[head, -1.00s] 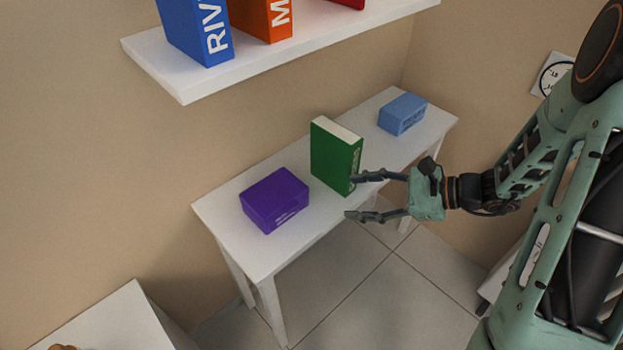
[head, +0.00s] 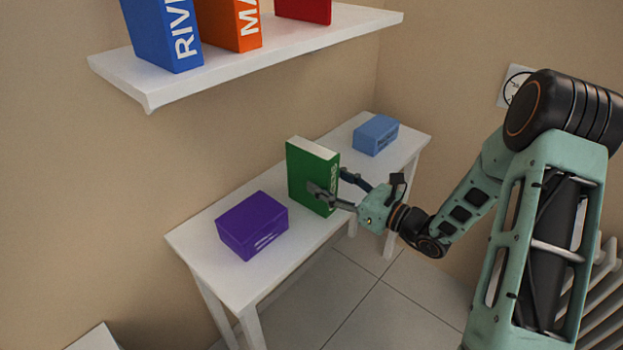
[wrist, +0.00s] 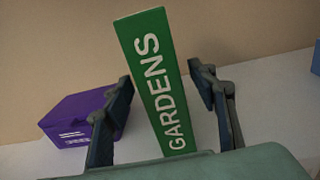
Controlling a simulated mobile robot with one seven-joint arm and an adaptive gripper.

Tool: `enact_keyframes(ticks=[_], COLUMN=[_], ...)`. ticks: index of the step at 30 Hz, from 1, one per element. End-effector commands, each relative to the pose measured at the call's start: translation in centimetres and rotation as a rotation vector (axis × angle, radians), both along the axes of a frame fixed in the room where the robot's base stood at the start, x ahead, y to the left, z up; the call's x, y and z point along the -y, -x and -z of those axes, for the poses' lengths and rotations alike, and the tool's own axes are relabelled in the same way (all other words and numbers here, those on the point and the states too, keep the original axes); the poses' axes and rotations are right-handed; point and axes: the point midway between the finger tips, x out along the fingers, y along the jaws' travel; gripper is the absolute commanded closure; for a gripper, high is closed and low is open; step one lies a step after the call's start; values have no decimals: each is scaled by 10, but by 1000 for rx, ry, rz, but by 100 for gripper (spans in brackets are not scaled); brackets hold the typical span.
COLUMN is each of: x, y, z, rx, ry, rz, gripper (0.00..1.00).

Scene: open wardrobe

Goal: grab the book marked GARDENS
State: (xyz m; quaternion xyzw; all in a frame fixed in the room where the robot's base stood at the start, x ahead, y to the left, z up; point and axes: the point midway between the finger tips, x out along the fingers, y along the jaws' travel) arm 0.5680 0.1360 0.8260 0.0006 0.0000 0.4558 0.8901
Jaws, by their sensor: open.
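The green book marked GARDENS (head: 308,178) stands upright on the white table. In the wrist view its spine (wrist: 158,85) faces me, with the white letters readable, and it looks slightly tilted in the picture. My gripper (head: 332,186) is open at the spine end of the book, with one finger on each side of it. In the wrist view the open fingers (wrist: 163,103) flank the spine, with a visible gap on both sides. The near finger hides part of the book's lower cover in the head view.
A purple box (head: 251,225) lies left of the book on the white table (head: 215,277); a blue box (head: 376,135) lies to its right. A white shelf (head: 255,55) with blue, orange and red books hangs above. A radiator (head: 598,290) stands at the right.

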Motion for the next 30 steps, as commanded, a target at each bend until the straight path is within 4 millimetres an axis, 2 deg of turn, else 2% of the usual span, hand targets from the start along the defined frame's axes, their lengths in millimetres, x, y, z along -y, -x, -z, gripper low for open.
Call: enact_keyframes(ticks=[10,18,30], x=[-36,-40,-40], y=[-27,-31,-30], z=[-2,-2,-2], rx=[2,-1,0], ry=[0,1,1], rz=[-5,-1,-2], gripper=[47,47,90])
